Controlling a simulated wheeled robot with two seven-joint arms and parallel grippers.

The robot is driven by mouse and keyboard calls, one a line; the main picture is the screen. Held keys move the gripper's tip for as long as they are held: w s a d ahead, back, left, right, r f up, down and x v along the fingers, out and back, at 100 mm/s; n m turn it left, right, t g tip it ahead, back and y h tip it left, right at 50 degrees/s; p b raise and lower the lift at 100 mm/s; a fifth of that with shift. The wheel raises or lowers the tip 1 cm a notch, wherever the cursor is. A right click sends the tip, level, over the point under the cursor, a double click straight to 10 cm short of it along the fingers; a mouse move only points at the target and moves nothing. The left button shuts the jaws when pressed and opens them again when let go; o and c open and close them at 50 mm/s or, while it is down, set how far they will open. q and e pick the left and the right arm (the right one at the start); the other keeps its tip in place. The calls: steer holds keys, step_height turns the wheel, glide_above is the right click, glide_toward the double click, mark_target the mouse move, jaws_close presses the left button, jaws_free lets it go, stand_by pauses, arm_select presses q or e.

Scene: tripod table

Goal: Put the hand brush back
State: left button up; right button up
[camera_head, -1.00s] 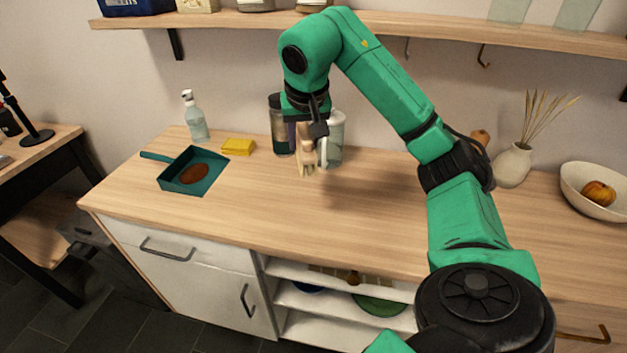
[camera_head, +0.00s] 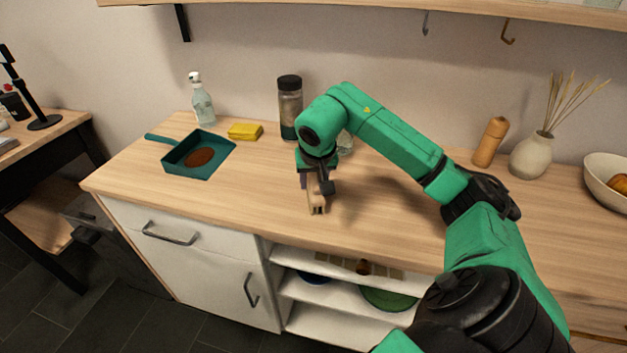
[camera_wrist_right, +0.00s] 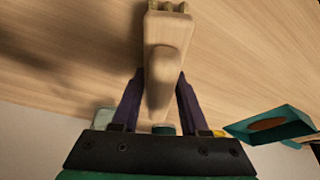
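The hand brush (camera_head: 317,203) is a pale wooden piece with a rounded handle. It is in my right gripper (camera_head: 318,180), over the middle of the counter; I cannot tell whether it touches the top. In the right wrist view the brush (camera_wrist_right: 165,50) lies between the two dark fingers of the right gripper (camera_wrist_right: 160,80), which close on its handle, with pale bristle tufts at the top edge. A teal dustpan (camera_head: 213,168) with a brown patch inside rests at the counter's left. My left gripper is not in view.
Two hooks hang under the wall shelf (camera_head: 330,8): one (camera_head: 425,24) and another (camera_head: 507,36). A spray bottle (camera_head: 203,106), yellow sponge (camera_head: 245,131) and dark-lidded jar (camera_head: 290,105) stand at the back. A wooden mill (camera_head: 490,142), vase (camera_head: 531,156) and bowl (camera_head: 606,185) are right.

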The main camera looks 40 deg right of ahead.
steer(key=o, duration=0.3)
steer(key=shift+r, duration=0.15)
steer(key=p+v, duration=0.2)
steer(key=v, duration=1)
steer(key=shift+r, duration=0.1)
steer(key=shift+d, duration=0.1)
